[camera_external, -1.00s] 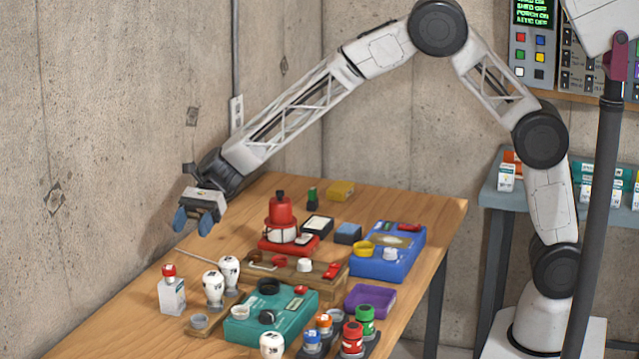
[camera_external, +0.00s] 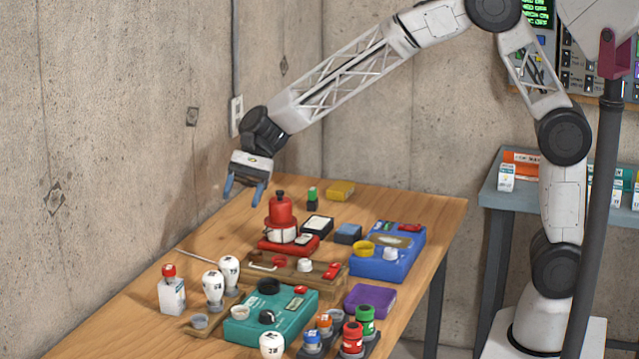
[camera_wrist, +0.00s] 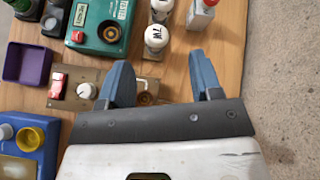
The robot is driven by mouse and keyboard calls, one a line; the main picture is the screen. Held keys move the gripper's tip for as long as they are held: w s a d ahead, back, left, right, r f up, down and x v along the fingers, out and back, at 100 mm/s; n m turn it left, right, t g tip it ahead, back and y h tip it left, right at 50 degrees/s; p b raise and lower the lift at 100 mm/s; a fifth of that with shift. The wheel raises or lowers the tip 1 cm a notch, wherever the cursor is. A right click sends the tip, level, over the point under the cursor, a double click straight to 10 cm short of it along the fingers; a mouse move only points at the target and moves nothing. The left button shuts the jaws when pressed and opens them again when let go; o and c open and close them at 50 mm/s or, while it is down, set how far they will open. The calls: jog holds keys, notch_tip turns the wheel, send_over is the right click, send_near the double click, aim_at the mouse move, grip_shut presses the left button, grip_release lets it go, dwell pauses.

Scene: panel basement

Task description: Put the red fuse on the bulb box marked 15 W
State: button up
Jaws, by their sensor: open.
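A small red fuse (camera_external: 168,270) with a white label stands upright on top of a white box (camera_external: 172,297) at the left of the table. In the wrist view the box (camera_wrist: 200,20) shows at the top edge, with the red fuse (camera_wrist: 209,2) partly cut off. The box's marking is too small to read. Another red-capped piece (camera_external: 352,336) stands in a dark holder at the front. My gripper (camera_external: 245,198) is open and empty, pointing down above the table's back left, well apart from the box. Its two blue fingers (camera_wrist: 160,62) are spread in the wrist view.
White bulbs (camera_external: 214,287) stand beside the box; one in the wrist view reads 7W (camera_wrist: 156,39). A teal device (camera_external: 271,317), a blue device (camera_external: 388,252), a purple tray (camera_external: 370,299) and a red lantern (camera_external: 281,218) crowd the middle. The concrete wall (camera_external: 120,130) is close on the left.

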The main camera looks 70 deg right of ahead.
jog(key=s+d+r+n+t+h, duration=0.1)
jog(key=s+d+r+n+h, duration=0.25)
jog(key=s+d, duration=0.6)
jog(key=s+d+r+n+h, duration=0.2)
jog(key=s+d+n, duration=0.3)
jog(key=s, duration=0.7)
jog(key=s+d+f+n+t+h, duration=0.1)
jog(key=s+d+n+h, duration=0.1)
jog(key=s+d, duration=0.4)
jog(key=s+d+f+n+t+h, duration=0.1)
jog(key=s+d+n+h, duration=0.2)
jog(key=s+d, duration=0.4)
jog(key=s, duration=0.7)
jog(key=shift+s+d+h, duration=0.15)
jog(key=shift+s+h, duration=0.1)
jog(key=shift+h, duration=0.1)
